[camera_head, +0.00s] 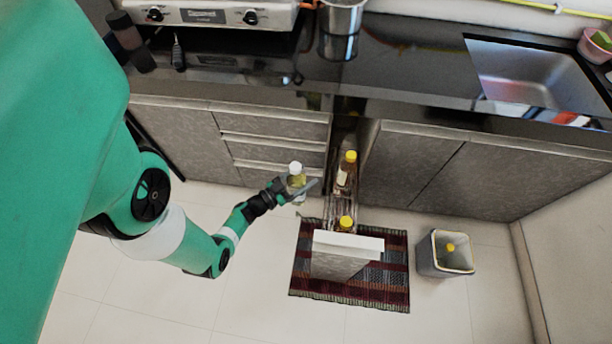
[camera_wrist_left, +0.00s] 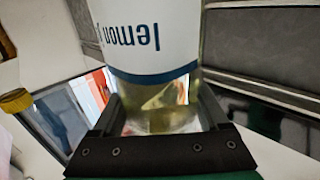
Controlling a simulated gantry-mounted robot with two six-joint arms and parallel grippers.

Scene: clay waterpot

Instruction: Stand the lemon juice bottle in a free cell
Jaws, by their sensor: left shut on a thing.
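The lemon juice bottle (camera_head: 297,181) has a white cap and pale yellow contents. It is held roughly upright beside the pulled-out rack, on its left. My left gripper (camera_head: 286,190) is shut on it. In the left wrist view the fingers (camera_wrist_left: 160,112) clasp the bottle's clear part, next to its white label (camera_wrist_left: 145,35) reading "lemon". The narrow pull-out rack (camera_head: 332,208) stands out from the cabinets. It holds a yellow-capped bottle (camera_head: 347,172) toward the back and another yellow cap (camera_head: 346,223) near the front panel. Its cell dividers are too small to make out. My right gripper is not in view.
The rack's front panel (camera_head: 345,243) stands over a patterned rug (camera_head: 390,290). Drawers (camera_head: 275,145) lie left of the rack and a cabinet door (camera_head: 405,165) right of it. A bin (camera_head: 432,262) stands right of the rug. Floor left of the rug is clear.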

